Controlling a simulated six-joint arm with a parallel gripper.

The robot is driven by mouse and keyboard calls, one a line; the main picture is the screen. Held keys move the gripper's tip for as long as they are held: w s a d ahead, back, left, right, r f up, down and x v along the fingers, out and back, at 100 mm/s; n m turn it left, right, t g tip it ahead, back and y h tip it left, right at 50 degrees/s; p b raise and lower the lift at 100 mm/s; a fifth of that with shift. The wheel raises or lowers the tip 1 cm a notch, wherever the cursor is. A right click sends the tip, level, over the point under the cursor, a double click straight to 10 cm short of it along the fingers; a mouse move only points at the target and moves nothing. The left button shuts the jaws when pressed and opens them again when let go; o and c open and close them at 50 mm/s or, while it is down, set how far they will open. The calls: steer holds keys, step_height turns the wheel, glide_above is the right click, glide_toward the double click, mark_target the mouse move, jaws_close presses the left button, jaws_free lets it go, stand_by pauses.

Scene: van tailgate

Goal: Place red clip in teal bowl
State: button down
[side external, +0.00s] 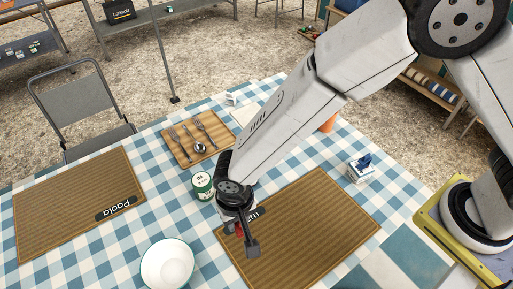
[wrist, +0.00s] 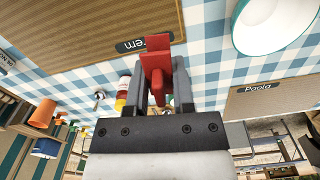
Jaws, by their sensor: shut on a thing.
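The red clip (wrist: 156,62) is held between the two fingers of my gripper (wrist: 160,85) in the wrist view. In the side external view my gripper (side external: 243,238) is over the left edge of the right-hand brown placemat, with a bit of the red clip (side external: 239,230) showing between the fingers. The bowl (side external: 167,264), white inside with a teal rim, stands on the checked cloth to the left of my gripper, apart from it. It also shows at the upper right of the wrist view (wrist: 272,24).
The right placemat (side external: 318,228) lies under my gripper and the Paola placemat (side external: 75,207) at left. A green-and-white can (side external: 202,186) stands close behind my gripper. A wooden tray with cutlery (side external: 183,152) is farther back. Checked cloth lies bare around the bowl.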

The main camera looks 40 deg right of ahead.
steer(key=s+a+n, duration=0.1)
steer(key=s+a, duration=0.3)
steer(key=shift+a+r+n, duration=0.2)
steer(key=shift+a+n, duration=0.1)
steer(key=shift+a, duration=0.05)
steer(key=shift+w+a, duration=0.1)
steer(key=shift+w, duration=0.05)
steer(key=w+a+f, duration=0.8)
steer(key=shift+w+a, duration=0.3)
steer(key=shift+w+a+f, duration=0.4)
steer(key=shift+f, duration=0.3)
